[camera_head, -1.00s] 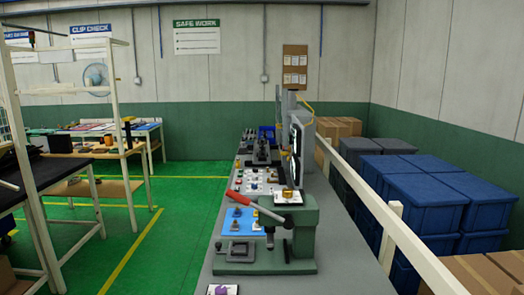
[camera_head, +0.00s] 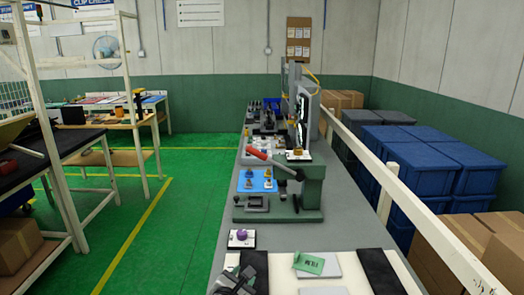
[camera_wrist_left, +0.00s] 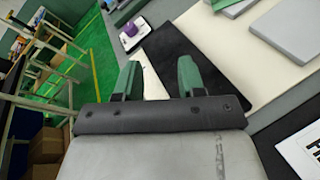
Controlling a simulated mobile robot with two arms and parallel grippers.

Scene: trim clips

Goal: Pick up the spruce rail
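I cannot make out a spruce rail for certain in either view. My left gripper (camera_head: 233,284) shows dark at the bottom edge of the head view, above the near end of the bench. In the left wrist view, its two green fingers (camera_wrist_left: 158,80) stand apart with nothing between them. Below and beyond them lie a black mat (camera_wrist_left: 195,48) and a cream surface (camera_wrist_left: 263,72). My right gripper is in neither view.
A green labelled card (camera_head: 309,263) lies on a grey plate (camera_head: 328,266). Another black mat (camera_head: 381,270) lies to its right. A purple knob (camera_head: 241,234) on a white base and a green press (camera_head: 311,190) with a red lever stand farther back. A cream rail (camera_head: 420,222) borders the bench.

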